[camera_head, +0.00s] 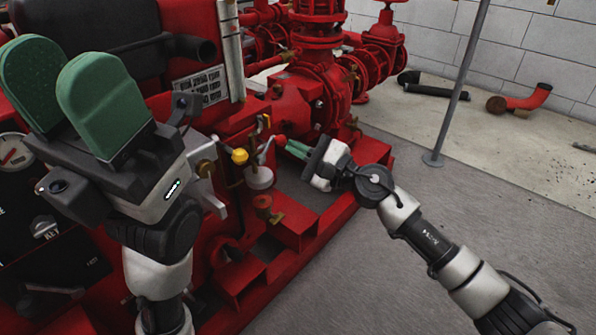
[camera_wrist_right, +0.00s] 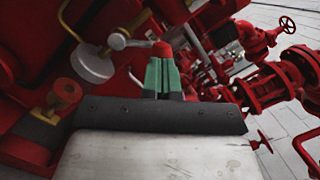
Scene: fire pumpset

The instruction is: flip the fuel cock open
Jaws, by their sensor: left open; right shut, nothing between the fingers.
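The fuel cock's lever ends in a red tip (camera_head: 281,140), beside a brass fitting and above a pale round bowl (camera_head: 258,178) on the red pumpset. In the right wrist view the red tip (camera_wrist_right: 162,48) is at the end of a grey lever (camera_wrist_right: 130,42). My right gripper (camera_head: 291,147) is shut and empty, its green fingertips right at the red tip; in the wrist view (camera_wrist_right: 162,66) they partly cover it. I cannot tell whether they touch. My left gripper (camera_head: 60,62) is open and empty, raised at the left before the control panel.
A yellow knob (camera_head: 240,156) sits just left of the lever. A red frame (camera_head: 310,225) runs below, and red pump pipework (camera_head: 315,85) stands behind. A thin grey post (camera_head: 462,80) stands at the right; the grey floor around it is mostly clear.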

